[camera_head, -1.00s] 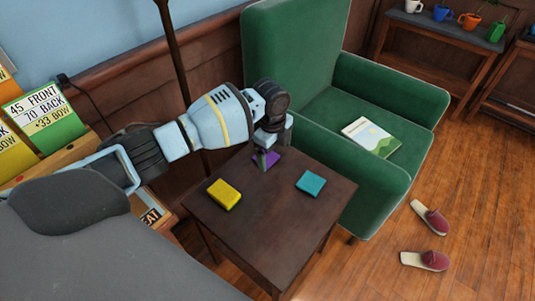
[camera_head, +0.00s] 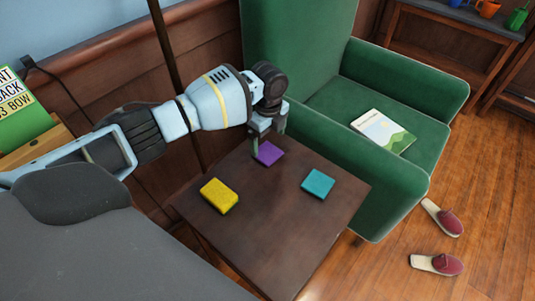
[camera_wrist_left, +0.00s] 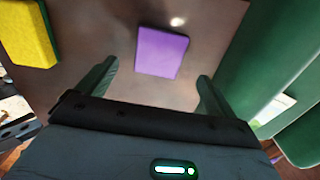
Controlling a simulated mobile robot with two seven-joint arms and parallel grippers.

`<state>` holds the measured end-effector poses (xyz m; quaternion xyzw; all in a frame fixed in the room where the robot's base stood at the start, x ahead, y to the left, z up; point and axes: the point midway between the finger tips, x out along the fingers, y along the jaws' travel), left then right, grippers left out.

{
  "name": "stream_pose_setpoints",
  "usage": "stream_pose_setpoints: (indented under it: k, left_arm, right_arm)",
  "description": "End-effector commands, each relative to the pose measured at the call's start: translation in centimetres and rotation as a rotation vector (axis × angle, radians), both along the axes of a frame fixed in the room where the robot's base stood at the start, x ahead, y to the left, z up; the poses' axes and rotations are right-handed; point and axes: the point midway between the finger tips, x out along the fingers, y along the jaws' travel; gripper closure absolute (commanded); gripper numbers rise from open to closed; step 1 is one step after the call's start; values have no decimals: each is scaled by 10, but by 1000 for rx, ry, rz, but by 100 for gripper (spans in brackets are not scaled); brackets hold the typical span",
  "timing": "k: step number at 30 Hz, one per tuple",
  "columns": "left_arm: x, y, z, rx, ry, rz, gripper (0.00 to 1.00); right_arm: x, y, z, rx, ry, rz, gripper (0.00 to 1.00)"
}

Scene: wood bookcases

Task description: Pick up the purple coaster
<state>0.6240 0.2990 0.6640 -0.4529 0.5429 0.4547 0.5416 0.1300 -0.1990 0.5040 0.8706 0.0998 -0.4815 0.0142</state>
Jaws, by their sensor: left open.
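The purple coaster (camera_head: 268,153) lies flat near the far corner of the small dark table (camera_head: 275,215). In the left wrist view the purple coaster (camera_wrist_left: 162,52) is ahead of the fingertips, between their lines and slightly turned. My left gripper (camera_head: 268,140) is over that far corner, pointing down, close to the coaster. In the left wrist view my left gripper (camera_wrist_left: 158,70) has its two fingers spread wide with nothing between them. I cannot tell the exact height of the fingertips above the table. My right gripper is in neither view.
A yellow block (camera_head: 219,195) and a teal coaster (camera_head: 318,184) lie on the same table. A green armchair (camera_head: 385,170) holding a book (camera_head: 383,131) stands close on the right. A dark pole (camera_head: 170,60) rises behind my left arm. Slippers (camera_head: 437,264) lie on the floor.

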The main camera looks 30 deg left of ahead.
Motion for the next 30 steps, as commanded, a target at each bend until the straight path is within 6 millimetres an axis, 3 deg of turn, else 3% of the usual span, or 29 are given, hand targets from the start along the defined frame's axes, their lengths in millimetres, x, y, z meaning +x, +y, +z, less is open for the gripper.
stream_pose_setpoints:
  k: [5, 15, 24, 30]
  left_arm:
    - [0, 0, -6, 0, -1, 0, 7]
    - [-2, 2, -49, -1, 0, 0, 7]
    - [-2, 2, -51, -1, -2, 0, 7]
    - [-2, 2, -51, -1, -2, 0, 33]
  right_arm:
    - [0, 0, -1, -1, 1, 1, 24]
    - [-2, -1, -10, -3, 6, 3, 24]
    - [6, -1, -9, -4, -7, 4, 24]
    - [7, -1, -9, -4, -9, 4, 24]
